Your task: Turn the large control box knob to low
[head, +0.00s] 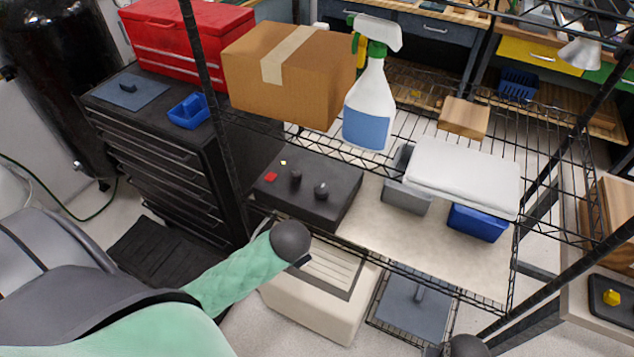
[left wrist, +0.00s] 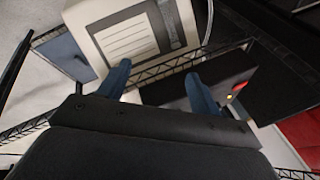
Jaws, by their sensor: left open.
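The black control box (head: 318,207) sits on the wire rack's lower shelf in the head view. On its top are two dark knobs (head: 296,178) (head: 321,190), a red button (head: 271,177) and a small pale light. My left gripper (head: 302,261) is at the shelf's front edge, just in front of the box and apart from it; its fingers are mostly hidden there. In the left wrist view my left gripper (left wrist: 160,88) is open and empty, its blue fingers pointing toward the box (left wrist: 165,93). The knobs are not clear in that view. A dark round part of my right arm shows at the bottom.
Rack posts and the upper wire shelf surround the box. A cardboard box (head: 285,85) and spray bottle (head: 370,105) stand above and behind it. A grey-white item (head: 463,172) and blue bin (head: 478,222) are to its right. A beige machine (head: 315,305) stands below.

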